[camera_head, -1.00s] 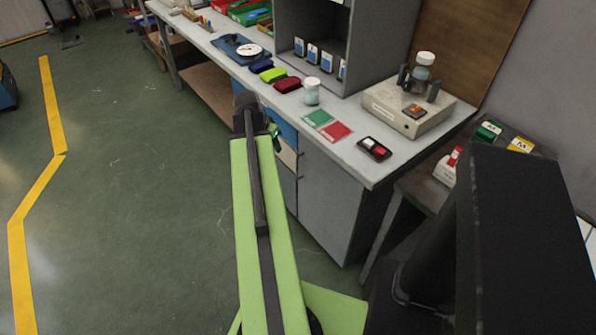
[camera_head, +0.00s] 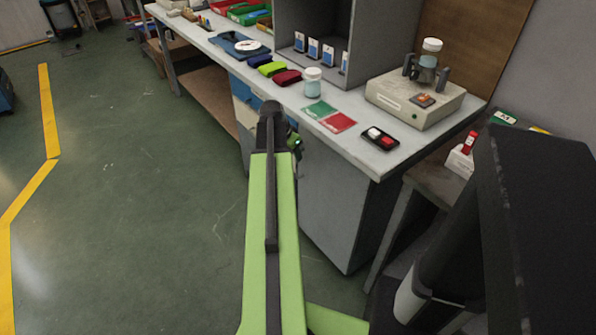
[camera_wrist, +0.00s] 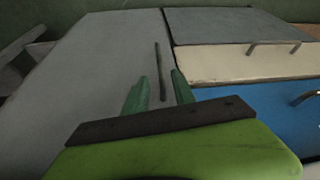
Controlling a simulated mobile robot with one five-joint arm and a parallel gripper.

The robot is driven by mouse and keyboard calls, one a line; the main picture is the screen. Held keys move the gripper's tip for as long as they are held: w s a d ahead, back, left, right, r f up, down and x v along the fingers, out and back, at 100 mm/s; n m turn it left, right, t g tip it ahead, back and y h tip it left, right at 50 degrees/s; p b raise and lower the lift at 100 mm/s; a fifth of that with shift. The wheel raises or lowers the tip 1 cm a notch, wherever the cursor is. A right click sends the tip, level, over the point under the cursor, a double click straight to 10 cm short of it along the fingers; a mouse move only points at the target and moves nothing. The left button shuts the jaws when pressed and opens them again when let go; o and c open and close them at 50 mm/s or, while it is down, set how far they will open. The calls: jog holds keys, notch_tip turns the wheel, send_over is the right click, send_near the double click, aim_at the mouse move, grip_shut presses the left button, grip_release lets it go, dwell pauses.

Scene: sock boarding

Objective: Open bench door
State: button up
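The bench door is a plain grey panel (camera_head: 335,205) on the near end of the bench front, and looks closed. It also shows in the wrist view (camera_wrist: 95,65), with a thin dark upright bar handle (camera_wrist: 157,58). My gripper (camera_wrist: 159,76) is open, its two green fingers apart. In the wrist view the handle's near part lies between the fingers; I cannot tell whether they touch it. In the head view my gripper (camera_head: 296,143) is small, partly behind my arm, in front of the bench; the handle is hidden there.
Beside the door are a cream drawer (camera_wrist: 225,65) and a blue drawer (camera_wrist: 255,110) with metal handles. The bench top (camera_head: 355,157) holds a grey machine (camera_head: 415,100), a jar (camera_head: 312,82) and colored cards. A low table (camera_head: 437,182) stands right. Green floor (camera_head: 120,190) is open at left.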

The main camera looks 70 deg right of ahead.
jog(key=b+x, duration=0.4)
jog(key=x, duration=0.2)
jog(key=shift+f, duration=0.15)
grip_shut()
jog(key=shift+s, duration=0.2)
dwell(0.8)
